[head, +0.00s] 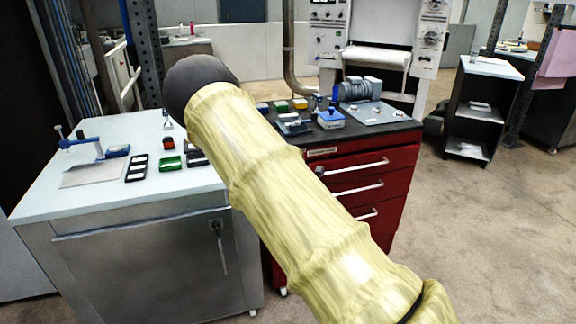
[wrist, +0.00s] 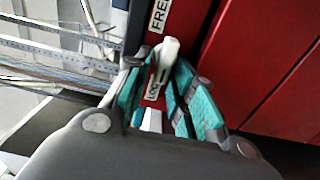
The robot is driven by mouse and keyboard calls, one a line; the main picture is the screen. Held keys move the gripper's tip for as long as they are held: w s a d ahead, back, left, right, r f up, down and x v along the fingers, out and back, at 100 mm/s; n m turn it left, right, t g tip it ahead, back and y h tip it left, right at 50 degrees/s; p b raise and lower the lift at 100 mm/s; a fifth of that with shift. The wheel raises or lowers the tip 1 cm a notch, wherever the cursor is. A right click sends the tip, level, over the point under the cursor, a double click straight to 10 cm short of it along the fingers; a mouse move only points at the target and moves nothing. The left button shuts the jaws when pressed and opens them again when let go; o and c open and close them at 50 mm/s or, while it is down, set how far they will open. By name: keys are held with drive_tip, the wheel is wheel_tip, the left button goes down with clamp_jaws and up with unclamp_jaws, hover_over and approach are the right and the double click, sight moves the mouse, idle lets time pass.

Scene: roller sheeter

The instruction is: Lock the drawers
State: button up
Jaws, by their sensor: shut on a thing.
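The red drawer cabinet (head: 390,192) stands mid-picture in the head view, its drawers with white bar handles closed. My arm crosses in front of its left side and hides the gripper there. In the wrist view the red front (wrist: 240,50) fills the upper right. A white lever (wrist: 168,50) sits between my teal gripper fingers (wrist: 160,78), which are shut on it. A FREE label (wrist: 159,14) lies above the lever and a LOCK label (wrist: 152,88) lies beside it, lower down. The lever's pivot is hidden, so its exact setting cannot be told.
A grey cabinet (head: 150,262) with a pale top stands close on the left, holding small tools and trays. The dark cabinet top carries a motor unit (head: 360,90) and a blue device (head: 331,118). A black shelf (head: 480,105) stands at right. The floor at right is clear.

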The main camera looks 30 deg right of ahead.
drive_tip(key=shift+f, duration=0.1)
idle(0.3)
drive_tip(key=o, duration=0.7)
drive_tip(key=v, duration=1.2)
